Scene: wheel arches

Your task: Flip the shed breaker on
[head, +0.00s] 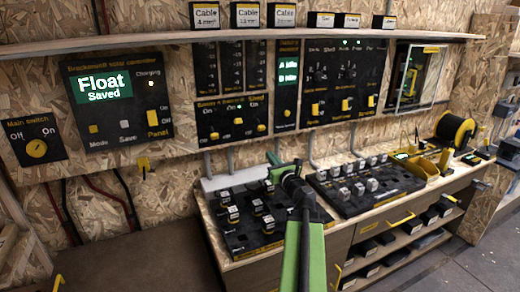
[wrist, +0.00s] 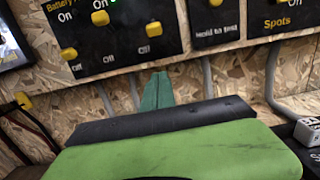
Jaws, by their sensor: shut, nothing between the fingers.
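A black breaker panel (head: 232,118) on the wall holds three yellow switches with On and Off marks. It fills the upper left of the wrist view (wrist: 122,45). There the left switch (wrist: 69,54) is down, the middle switch (wrist: 100,18) is up, and the right switch (wrist: 154,29) sits low near its Off mark. My gripper (head: 271,156) is shut and empty. In the wrist view its green fingers (wrist: 158,88) appear just below the panel's lower edge, apart from the switches.
A workbench with black trays (head: 258,240) of small blocks stands below the panels. Grey conduits (wrist: 208,85) run down the wall beneath the panel. A hold-to-test panel (wrist: 215,22) is beside it. The controller panel (head: 118,100) is further left.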

